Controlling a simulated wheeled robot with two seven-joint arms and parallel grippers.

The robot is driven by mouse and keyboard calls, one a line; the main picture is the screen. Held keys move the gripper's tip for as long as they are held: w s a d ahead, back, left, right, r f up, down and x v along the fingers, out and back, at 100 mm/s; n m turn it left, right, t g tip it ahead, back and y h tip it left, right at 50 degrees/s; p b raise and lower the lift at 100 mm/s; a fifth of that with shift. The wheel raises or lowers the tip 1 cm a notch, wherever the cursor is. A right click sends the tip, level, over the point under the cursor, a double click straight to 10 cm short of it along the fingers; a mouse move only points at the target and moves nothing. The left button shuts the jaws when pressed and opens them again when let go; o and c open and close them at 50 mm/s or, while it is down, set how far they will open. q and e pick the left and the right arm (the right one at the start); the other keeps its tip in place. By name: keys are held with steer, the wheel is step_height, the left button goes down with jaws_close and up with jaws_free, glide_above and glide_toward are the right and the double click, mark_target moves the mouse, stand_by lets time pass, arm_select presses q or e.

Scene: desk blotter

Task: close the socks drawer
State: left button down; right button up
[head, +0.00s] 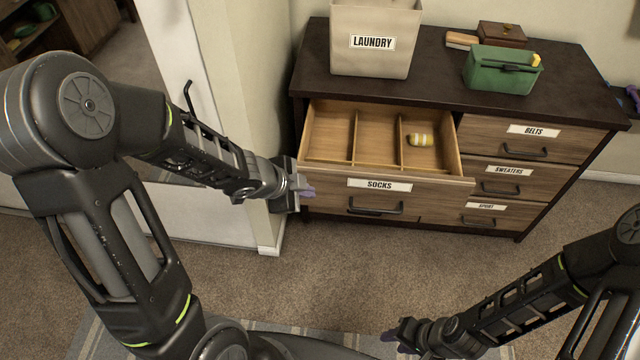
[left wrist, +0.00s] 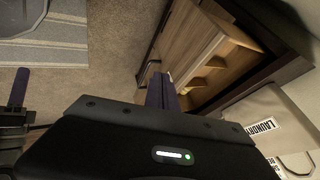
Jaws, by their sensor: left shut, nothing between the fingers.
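The socks drawer (head: 335,194) is pulled open at the upper left of the dark dresser. Its front has a SOCKS label and a black bar handle (head: 375,207). Inside are wooden dividers, and a yellow and white rolled item (head: 420,140) lies in the right compartment. My left gripper (head: 308,191) is shut and empty at the left end of the drawer front; I cannot tell if it touches. Its fingers (left wrist: 160,91) also show in the left wrist view, close to the drawer. My right gripper (head: 398,335) is low over the floor, away from the dresser; its jaw opening is unclear.
A laundry bin (head: 375,55), a green box (head: 502,70) and a brown wooden box (head: 502,34) stand on the dresser top (head: 435,80). The belts (head: 532,140), sweaters and sport drawers at right are shut. A wall end (head: 245,120) stands left of the dresser. The carpet in front is clear.

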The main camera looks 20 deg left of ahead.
arm_select(q)
steer(key=shift+f, duration=0.1)
steer(key=b, duration=0.4)
glide_toward(334, 186)
step_height(334, 186, down, 4)
steer(key=w+d, duration=0.1)
steer(key=d, duration=0.1)
steer(key=shift+w+a+p, duration=0.35)
steer(key=shift+w, duration=0.45)
